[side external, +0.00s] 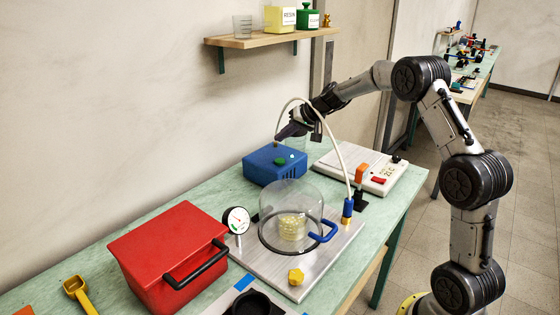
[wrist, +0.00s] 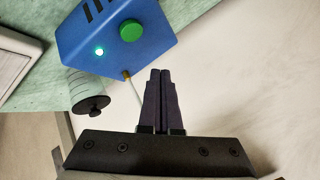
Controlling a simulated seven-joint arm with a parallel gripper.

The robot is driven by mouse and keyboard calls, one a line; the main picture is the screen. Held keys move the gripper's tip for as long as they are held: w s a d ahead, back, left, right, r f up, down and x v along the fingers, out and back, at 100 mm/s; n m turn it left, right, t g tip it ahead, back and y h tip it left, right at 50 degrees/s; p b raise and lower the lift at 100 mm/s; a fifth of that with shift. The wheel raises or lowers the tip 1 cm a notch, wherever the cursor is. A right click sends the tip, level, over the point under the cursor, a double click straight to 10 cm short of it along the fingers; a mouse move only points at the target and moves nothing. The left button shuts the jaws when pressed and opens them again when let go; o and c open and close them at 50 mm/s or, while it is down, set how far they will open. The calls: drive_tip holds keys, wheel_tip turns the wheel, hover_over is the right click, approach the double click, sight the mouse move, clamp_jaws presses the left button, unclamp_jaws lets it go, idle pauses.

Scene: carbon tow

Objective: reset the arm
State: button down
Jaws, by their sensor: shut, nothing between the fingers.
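My gripper (wrist: 160,74) is shut and empty in the wrist view, its two dark fingers pressed together. In the side external view my gripper (side external: 280,137) hangs in the air above the blue box (side external: 275,167) at the back of the bench. The blue box also shows in the wrist view (wrist: 95,25), with a green button (wrist: 131,30) and a lit green lamp (wrist: 99,51). From the side, the fingers appear above the box's top; I cannot tell the exact gap.
A clear dome (side external: 291,196) with a blue handle stands on a metal plate (side external: 339,240). A pale hose (side external: 334,135) arches close to my gripper. A red box (side external: 168,250), a dial gauge (side external: 237,221) and a white panel (side external: 345,164) stand around. A wall shelf (side external: 262,40) is above.

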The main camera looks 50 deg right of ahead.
drive_tip(key=s+a+r+n+t, duration=0.1)
drive_tip(key=s+a+r+n, duration=0.2)
drive_tip(key=a+r, duration=1)
drive_tip(key=s+a+r+n+y, duration=0.1)
drive_tip(key=s+a+r+n, duration=0.1)
drive_tip(key=s+a+r, duration=0.3)
drive_tip(key=s+a+r+n+y, duration=0.1)
drive_tip(key=s+a, duration=0.3)
drive_tip(key=s, duration=0.4)
drive_tip(key=s+a+f+n+g, duration=0.1)
drive_tip(key=s+a+f, duration=0.1)
drive_tip(key=s, duration=0.5)
drive_tip(key=s+a+f+n+g, duration=0.1)
drive_tip(key=s+f, duration=0.1)
drive_tip(key=s, duration=0.5)
drive_tip(key=s+d+f+g+h, duration=0.2)
drive_tip(key=s+d+f+h, duration=0.1)
drive_tip(key=s+f, duration=0.7)
drive_tip(key=shift+s+g, duration=0.3)
drive_tip(key=shift+s, duration=0.1)
drive_tip(key=shift+d, duration=0.1)
